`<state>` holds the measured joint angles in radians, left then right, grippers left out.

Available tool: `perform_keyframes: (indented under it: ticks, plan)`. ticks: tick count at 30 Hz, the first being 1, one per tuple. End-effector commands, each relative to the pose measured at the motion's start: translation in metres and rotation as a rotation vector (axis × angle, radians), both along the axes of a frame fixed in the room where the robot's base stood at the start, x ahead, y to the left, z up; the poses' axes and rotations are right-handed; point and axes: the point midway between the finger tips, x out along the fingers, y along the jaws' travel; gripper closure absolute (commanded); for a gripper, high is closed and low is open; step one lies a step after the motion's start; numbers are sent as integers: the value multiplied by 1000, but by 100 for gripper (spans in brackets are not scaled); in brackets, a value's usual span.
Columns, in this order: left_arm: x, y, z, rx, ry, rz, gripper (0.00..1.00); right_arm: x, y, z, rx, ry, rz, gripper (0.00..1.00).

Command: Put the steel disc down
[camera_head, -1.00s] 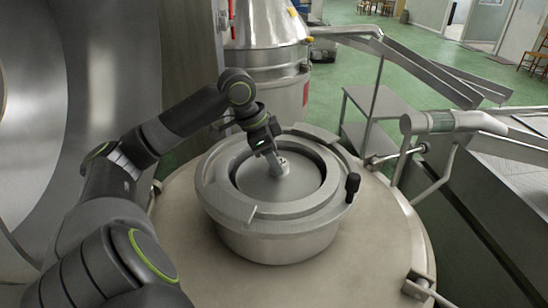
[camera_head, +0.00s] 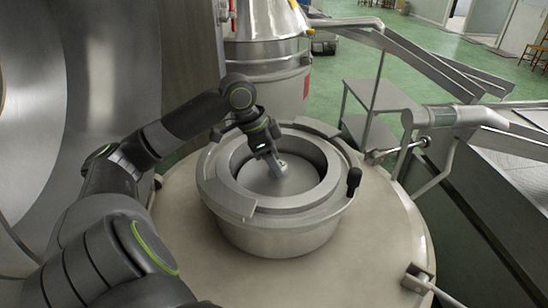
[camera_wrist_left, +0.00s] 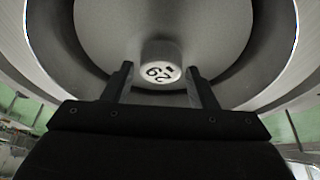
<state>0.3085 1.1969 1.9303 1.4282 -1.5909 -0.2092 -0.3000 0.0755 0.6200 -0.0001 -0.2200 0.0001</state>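The steel disc (camera_head: 258,183) lies flat and low inside the round opening of a thick steel collar (camera_head: 222,195). Its upright knob (camera_head: 285,168) rises from its middle; in the left wrist view the knob's pale top (camera_wrist_left: 160,72) bears a dark mark like a number. My left gripper (camera_head: 274,158) is at the knob, coming in from above left. In the left wrist view its two fingers (camera_wrist_left: 160,85) stand apart on either side of the knob, with a gap on each side. The disc's lower edge is hidden. My right gripper is not in view.
The collar sits on a broad round steel lid (camera_head: 375,240), with a dark handle (camera_head: 353,182) at the collar's right. A steel vessel (camera_head: 265,75) stands behind. A pipe with a lever (camera_head: 440,117) is at right. The lid's front is clear.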

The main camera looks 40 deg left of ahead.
Motion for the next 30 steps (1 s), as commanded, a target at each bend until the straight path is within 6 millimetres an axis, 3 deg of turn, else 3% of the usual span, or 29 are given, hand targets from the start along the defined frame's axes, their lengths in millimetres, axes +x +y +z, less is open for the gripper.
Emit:
perform_keyframes:
  ticks: [3,13,30]
  plan:
    - [0,0,0,0,0,0,36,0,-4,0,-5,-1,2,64]
    - [0,0,5,2,-1,0,36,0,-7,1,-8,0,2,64]
    - [-19,17,70,6,-3,2,36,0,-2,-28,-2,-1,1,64]
